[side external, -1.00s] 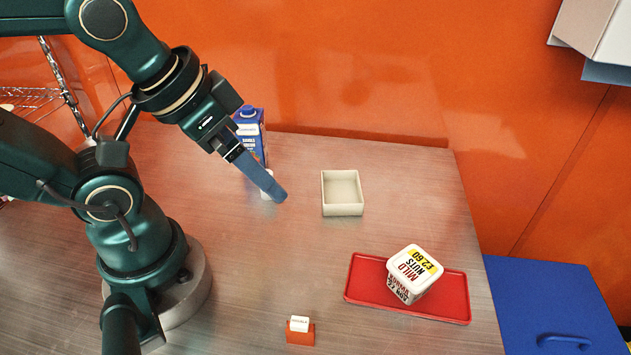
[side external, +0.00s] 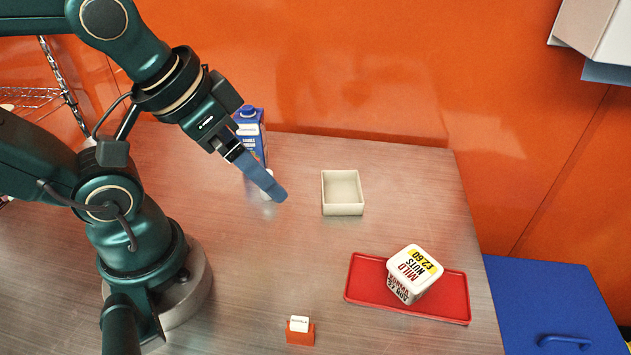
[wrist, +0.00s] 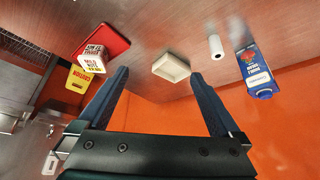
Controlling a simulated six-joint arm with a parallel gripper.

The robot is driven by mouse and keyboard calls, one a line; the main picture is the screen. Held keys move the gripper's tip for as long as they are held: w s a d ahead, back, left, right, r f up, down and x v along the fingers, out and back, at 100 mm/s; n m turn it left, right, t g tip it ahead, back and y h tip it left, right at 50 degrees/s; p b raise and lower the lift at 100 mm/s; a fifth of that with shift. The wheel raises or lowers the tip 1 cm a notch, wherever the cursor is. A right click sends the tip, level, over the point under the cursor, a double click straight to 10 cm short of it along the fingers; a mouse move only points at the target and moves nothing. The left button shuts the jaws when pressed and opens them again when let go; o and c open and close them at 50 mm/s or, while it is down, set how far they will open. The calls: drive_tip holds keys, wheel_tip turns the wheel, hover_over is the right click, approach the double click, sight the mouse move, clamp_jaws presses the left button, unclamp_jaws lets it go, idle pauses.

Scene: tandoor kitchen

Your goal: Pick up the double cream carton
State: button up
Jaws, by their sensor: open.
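The double cream carton (side external: 256,143) is blue with a blue cap and stands upright at the back of the table, near the orange wall. My gripper's fingers partly cover its lower part in the side view. In the wrist view the carton (wrist: 251,66) shows at the right, outside the fingers. My gripper (side external: 277,194) is open and empty, pointing down and to the right in front of the carton. In the wrist view my gripper (wrist: 161,76) has its two blue fingers wide apart with nothing between them.
A small white cylinder (wrist: 215,46) stands near the carton, partly hidden by the fingers in the side view. An empty cream box (side external: 342,209) stands to the right. A small orange holder (side external: 300,336) is in front.

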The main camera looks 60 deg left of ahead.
wheel_tip(320, 180, up, 5)
drive_tip(key=m+g+y, duration=0.8)
drive_tip(key=m+y, duration=0.5)
drive_tip(key=m, duration=0.3)
hover_over(259, 131)
drive_tip(key=d, duration=0.2)
drive_tip(key=f, duration=1.3)
drive_tip(key=shift+w+a, duration=0.15)
drive_tip(key=shift+a, duration=0.05)
drive_tip(key=shift+f, duration=0.25)
drive_tip(key=shift+a+f, duration=0.2)
drive_tip(key=shift+a, duration=0.15)
drive_tip(key=shift+x, duration=2.2)
drive_tip(key=shift+r, duration=0.1)
